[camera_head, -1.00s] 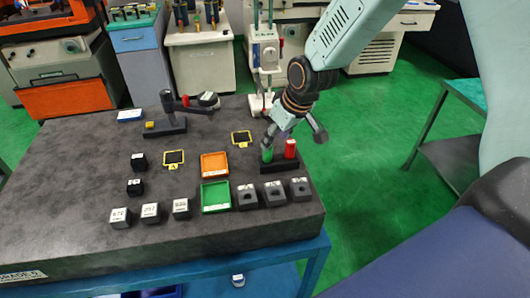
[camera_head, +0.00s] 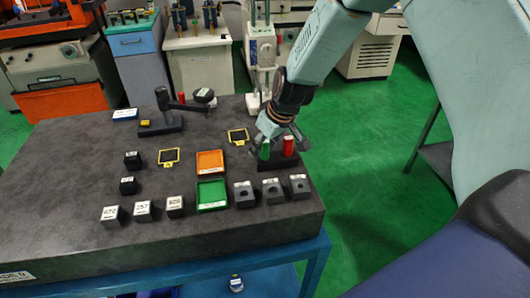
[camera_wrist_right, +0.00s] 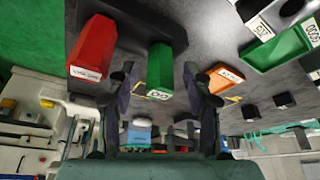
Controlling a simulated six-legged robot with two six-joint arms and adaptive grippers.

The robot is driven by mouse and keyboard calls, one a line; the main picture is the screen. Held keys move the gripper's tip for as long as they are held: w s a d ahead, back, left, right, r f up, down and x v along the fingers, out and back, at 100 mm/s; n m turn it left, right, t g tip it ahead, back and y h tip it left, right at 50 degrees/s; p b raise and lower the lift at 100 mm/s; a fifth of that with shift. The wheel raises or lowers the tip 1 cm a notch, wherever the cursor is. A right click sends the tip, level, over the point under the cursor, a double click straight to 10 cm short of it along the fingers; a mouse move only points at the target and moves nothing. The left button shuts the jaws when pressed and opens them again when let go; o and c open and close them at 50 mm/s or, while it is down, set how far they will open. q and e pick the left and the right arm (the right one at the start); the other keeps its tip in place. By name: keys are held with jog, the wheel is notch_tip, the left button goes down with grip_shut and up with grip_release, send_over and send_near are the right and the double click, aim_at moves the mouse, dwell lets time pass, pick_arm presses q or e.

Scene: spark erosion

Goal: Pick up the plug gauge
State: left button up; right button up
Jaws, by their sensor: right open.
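A black block (camera_head: 272,166) near the right edge of the dark table holds an upright green piece (camera_head: 265,152) and an upright red piece (camera_head: 288,146); I take these as plug gauge parts. In the right wrist view the green piece (camera_wrist_right: 160,68) has a white label and lies between my open fingers, apart from both. The red piece (camera_wrist_right: 92,48) is outside the left finger. My right gripper (camera_head: 279,138) is open just above the block and partly hides the green piece. My left gripper is not in view.
An orange tray (camera_head: 210,163) and a green tray (camera_head: 212,195) lie left of the block. Several dark blocks with holes (camera_head: 272,192) stand in front. A dark stand (camera_head: 160,124) with an arm is at the back. The table's right edge is close.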

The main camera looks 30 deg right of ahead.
jog(key=shift+a, duration=0.1)
jog(key=shift+c, duration=0.2)
jog(key=shift+c, duration=0.7)
jog(key=c, duration=0.6)
grip_shut()
jog(key=shift+r, duration=0.1)
